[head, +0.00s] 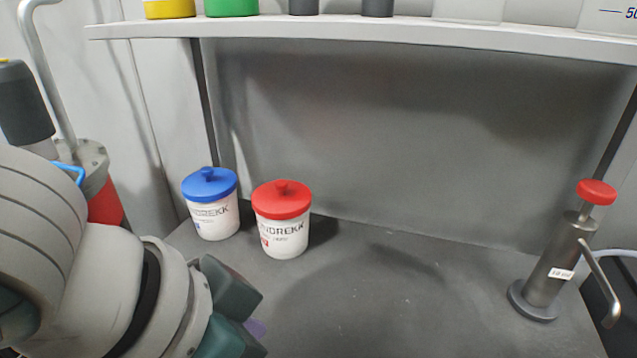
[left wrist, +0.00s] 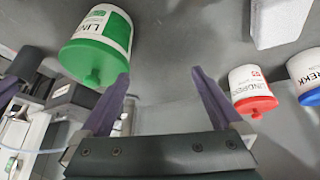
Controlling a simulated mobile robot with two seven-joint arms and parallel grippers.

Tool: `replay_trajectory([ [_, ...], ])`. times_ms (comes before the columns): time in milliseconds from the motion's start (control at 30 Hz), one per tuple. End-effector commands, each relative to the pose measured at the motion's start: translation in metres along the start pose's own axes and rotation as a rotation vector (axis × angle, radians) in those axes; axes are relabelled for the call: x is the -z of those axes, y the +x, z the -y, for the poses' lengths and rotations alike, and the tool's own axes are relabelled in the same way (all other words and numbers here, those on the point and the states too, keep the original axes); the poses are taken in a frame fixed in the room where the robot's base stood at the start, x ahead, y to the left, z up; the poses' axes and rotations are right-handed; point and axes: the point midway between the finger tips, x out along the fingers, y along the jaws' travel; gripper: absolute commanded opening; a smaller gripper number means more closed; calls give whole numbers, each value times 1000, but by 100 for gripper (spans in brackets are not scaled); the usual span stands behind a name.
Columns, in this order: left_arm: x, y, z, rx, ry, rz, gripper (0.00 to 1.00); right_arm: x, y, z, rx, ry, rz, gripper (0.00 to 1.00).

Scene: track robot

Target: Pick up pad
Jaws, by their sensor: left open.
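A pale grey-white block (left wrist: 280,22), which may be the pad, lies at the top right of the left wrist view. I cannot tell for sure that it is the pad, and I do not see it in the head view. My left gripper (left wrist: 160,76) has its two purple fingers spread, with no object between them. The block is beyond the right finger and apart from it. In the head view my left gripper (head: 254,328) is at the lower left, low over the grey table, its fingers mostly hidden. My right gripper is in neither view.
A blue-lidded jar (head: 212,210) and a red-lidded jar (head: 283,225) stand on the table (head: 400,310). A metal pump dispenser (head: 552,262) stands at right. A green-lidded jar (left wrist: 97,45) is close to the left finger. A shelf (head: 370,32) runs above. The table's middle is clear.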

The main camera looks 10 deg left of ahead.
Motion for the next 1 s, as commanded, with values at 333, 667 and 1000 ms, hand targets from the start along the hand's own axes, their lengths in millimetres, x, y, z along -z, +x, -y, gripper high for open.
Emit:
replay_trajectory([
  [333, -34, -2, 155, 243, -312, 97, 100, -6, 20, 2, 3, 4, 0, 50],
  [667, -44, 25, 180, 271, -374, 99, 100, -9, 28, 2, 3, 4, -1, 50],
  [1000, -48, 60, 185, 271, -369, 98, 100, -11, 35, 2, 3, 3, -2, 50],
])
